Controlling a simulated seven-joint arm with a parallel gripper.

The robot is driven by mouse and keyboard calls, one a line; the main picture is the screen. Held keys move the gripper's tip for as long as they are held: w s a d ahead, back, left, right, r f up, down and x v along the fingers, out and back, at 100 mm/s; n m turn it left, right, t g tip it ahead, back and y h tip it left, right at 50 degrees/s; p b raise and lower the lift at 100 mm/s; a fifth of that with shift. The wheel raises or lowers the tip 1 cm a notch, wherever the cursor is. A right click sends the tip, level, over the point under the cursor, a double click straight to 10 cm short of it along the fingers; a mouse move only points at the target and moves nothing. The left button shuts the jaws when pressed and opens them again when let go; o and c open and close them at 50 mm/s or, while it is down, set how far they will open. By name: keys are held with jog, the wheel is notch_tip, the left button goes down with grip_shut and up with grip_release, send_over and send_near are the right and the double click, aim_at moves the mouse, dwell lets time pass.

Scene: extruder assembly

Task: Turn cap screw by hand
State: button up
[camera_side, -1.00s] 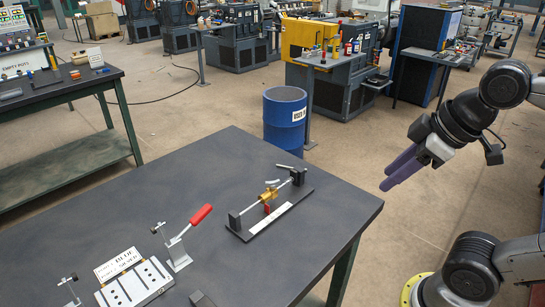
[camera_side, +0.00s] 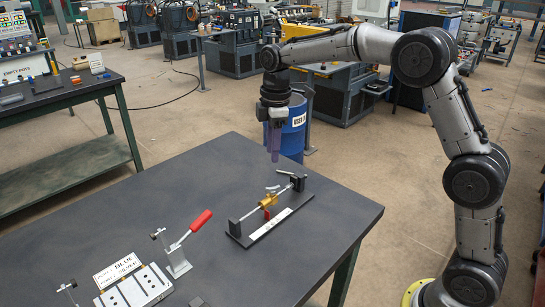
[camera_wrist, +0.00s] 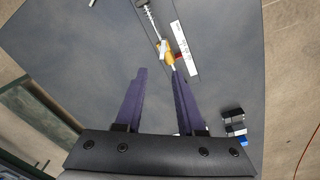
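A fixture (camera_side: 268,228) with a dark base, end posts and a thin rod stands near the table's right edge. A brass-yellow block (camera_side: 268,201) sits on the rod, with a red part below it and a small grey piece on top. The block also shows in the wrist view (camera_wrist: 166,50), just beyond my fingertips. I cannot tell which small part is the cap screw. My gripper (camera_side: 274,157) points down above the fixture's far side, apart from it. In the wrist view its two purple fingers (camera_wrist: 159,71) are apart with nothing between them.
A clamp with a red handle (camera_side: 200,221) and a silver slotted block (camera_side: 136,290) stand at the table's front left. A dark and white item (camera_wrist: 234,124) lies right of my fingers in the wrist view. A blue barrel (camera_side: 293,139) stands behind the table. The table's left middle is clear.

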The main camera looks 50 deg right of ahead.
aim_at(272, 188)
notch_tip(272, 188, down, 4)
jog(key=shift+w+d+r+g, duration=0.1)
jog(key=shift+r+g, duration=0.15)
jog(key=shift+g, duration=0.15)
jog(key=shift+f, duration=3.75)
grip_shut()
